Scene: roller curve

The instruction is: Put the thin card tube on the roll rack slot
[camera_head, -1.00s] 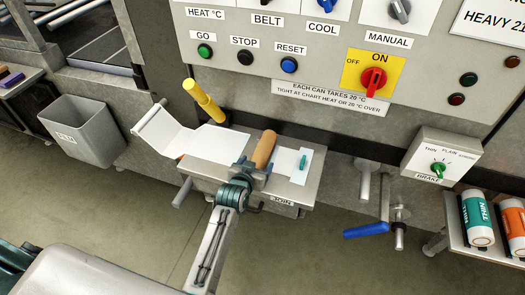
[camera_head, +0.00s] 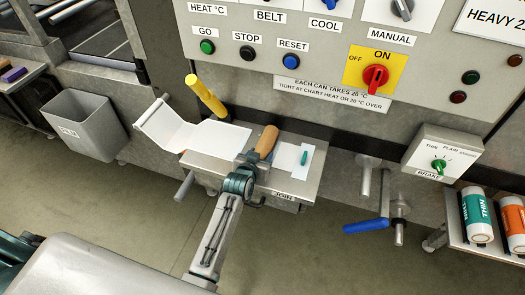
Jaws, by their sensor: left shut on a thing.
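The brown card tube (camera_head: 267,140) sticks up at a tilt from my left gripper (camera_head: 253,161), over the small grey JOIN table (camera_head: 225,169). My left gripper is shut on its lower end, which the jaws hide. I cannot tell whether the tube touches the table. A rack (camera_head: 468,235) at the right edge holds a teal-banded roll marked THIN (camera_head: 477,215) and an orange-banded roll (camera_head: 512,222); the frame cuts it off, and no empty slot shows clearly. The tube is well to the left of this rack. My right gripper is not in view.
A blue-handled crank (camera_head: 366,227) and the brake box (camera_head: 441,155) stand between the JOIN table and the rack. A yellow handle (camera_head: 205,97) rises behind the white sheet (camera_head: 215,136). A grey bin (camera_head: 85,128) stands at left. The control panel (camera_head: 330,55) walls off the back.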

